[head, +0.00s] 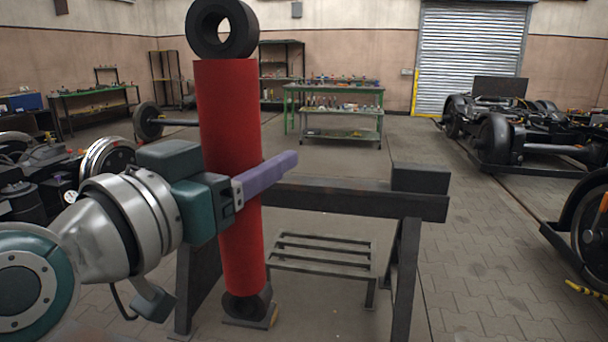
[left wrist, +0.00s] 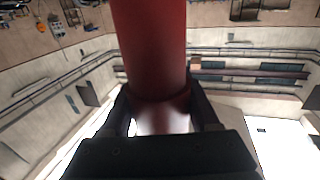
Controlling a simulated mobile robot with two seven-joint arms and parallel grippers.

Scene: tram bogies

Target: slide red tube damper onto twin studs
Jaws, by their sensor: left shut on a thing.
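The red tube damper (head: 230,120) stands nearly upright in the middle of the head view, with a black ring eye (head: 222,28) at its top and another black eye (head: 247,303) at its bottom. My left gripper (head: 243,192) is shut around the tube below its middle, with one purple finger showing across the front. In the left wrist view the red tube (left wrist: 150,45) runs between the two dark fingers (left wrist: 163,118). I cannot make out the twin studs in either view. My right gripper is not in view.
A dark steel frame (head: 345,194) with an end block (head: 421,178) stands behind and right of the damper. A low slatted rack (head: 320,251) sits beneath it. A grey foot piece (head: 250,320) shows below the damper. Bogies (head: 510,135) stand at right; paved floor (head: 480,270) lies clear between.

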